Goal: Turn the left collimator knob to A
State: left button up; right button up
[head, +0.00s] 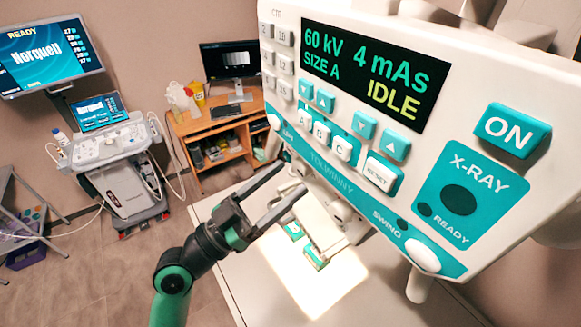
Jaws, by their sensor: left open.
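The white X-ray head with a teal and white control panel (330,170) fills the right side. Its display (365,65) reads 60 kV, 4 mAs, SIZE A, IDLE. A rounded white knob (273,122) sits at the panel's left edge, and another (422,256) sits at its lower right by the word SWING. I cannot tell whether either is a collimator knob, and no knob setting is legible. My left gripper (291,178) is open and empty, below the panel's left part, its fingers pointing up and right. My right gripper is not in view.
A pale table (250,285) with a bright lit patch lies below the head. Small green-and-white pieces (315,257) show there. A wooden desk (215,125) with a monitor and an ultrasound cart (115,155) stand behind. Open floor lies at left.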

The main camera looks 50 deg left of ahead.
pick_arm(q)
jog(key=shift+x, duration=1.1)
jog(key=shift+f, duration=0.1)
grip_shut()
